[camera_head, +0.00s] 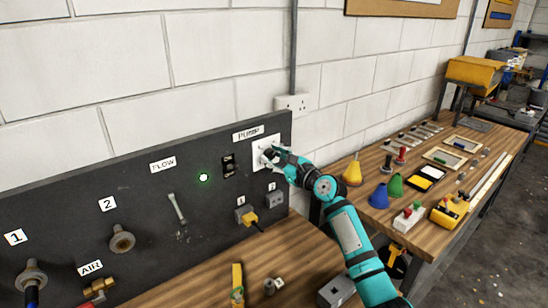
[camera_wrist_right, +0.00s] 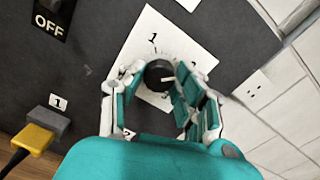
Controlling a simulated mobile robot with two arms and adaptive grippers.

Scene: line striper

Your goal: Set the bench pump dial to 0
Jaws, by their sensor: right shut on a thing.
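The pump dial is a black round knob (camera_wrist_right: 158,76) on a white square plate (camera_wrist_right: 150,30) under the PUMP label (camera_head: 248,132). A white pointer line on the knob points roughly to the right in the wrist view. A printed 1 and small tick marks show above the knob in that view. The other figures are partly hidden by my fingers, and I cannot read a 0. My right gripper (camera_wrist_right: 150,85) has its fingers on both sides of the knob and is shut on it. In the head view my right gripper (camera_head: 270,156) covers most of the dial.
An OFF switch (camera_wrist_right: 52,20) sits left of the plate. Below are two sockets; a yellow plug (camera_head: 246,215) with a cable is in one. A wooden bench (camera_head: 190,275) and a second cluttered bench (camera_head: 380,165) stand near.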

